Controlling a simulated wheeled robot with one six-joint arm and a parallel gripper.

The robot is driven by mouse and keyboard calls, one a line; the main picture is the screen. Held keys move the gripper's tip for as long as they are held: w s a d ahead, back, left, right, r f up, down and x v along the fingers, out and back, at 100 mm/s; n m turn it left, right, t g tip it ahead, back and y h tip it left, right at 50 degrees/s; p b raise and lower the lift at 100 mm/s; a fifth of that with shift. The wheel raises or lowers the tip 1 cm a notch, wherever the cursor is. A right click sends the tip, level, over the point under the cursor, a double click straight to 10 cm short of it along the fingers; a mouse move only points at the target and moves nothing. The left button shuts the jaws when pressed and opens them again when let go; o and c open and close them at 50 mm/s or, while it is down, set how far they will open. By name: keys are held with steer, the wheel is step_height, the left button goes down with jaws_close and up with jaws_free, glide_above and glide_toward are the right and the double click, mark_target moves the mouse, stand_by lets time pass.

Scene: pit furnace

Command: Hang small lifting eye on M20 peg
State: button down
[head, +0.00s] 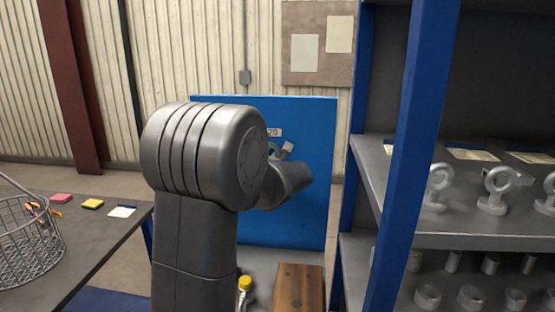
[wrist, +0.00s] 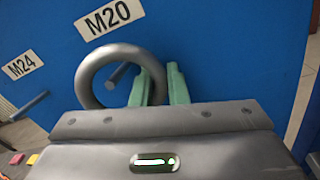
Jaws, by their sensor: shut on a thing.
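The grey lifting eye shows in the wrist view as a smooth ring (wrist: 84,77), its lower part hidden behind my gripper housing. My gripper (wrist: 160,84), with green fingers, is shut on the lifting eye at the ring's right side. The M20 peg (wrist: 117,76) shows through the ring's opening, below the M20 label (wrist: 109,17) on the blue board (wrist: 215,50). I cannot tell whether the peg's tip is inside the ring or only behind it. In the head view my arm hides most of the gripper and eye in front of the blue board (head: 310,125).
The M24 peg (wrist: 30,106) and its label (wrist: 23,66) are left of the ring. A blue shelf rack (head: 405,150) with several larger eyes stands at the right. A dark table (head: 105,240) with a wire basket (head: 30,245) is at the left.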

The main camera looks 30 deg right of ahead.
steer(key=shift+w+d+r, duration=0.1)
steer(key=shift+w+d, duration=0.1)
steer(key=shift+w, duration=0.05)
steer(key=shift+w+d+f+b, duration=0.25)
steer(key=shift+f+b, duration=0.15)
steer(key=shift+b, duration=0.2)
steer(key=shift+f, duration=0.15)
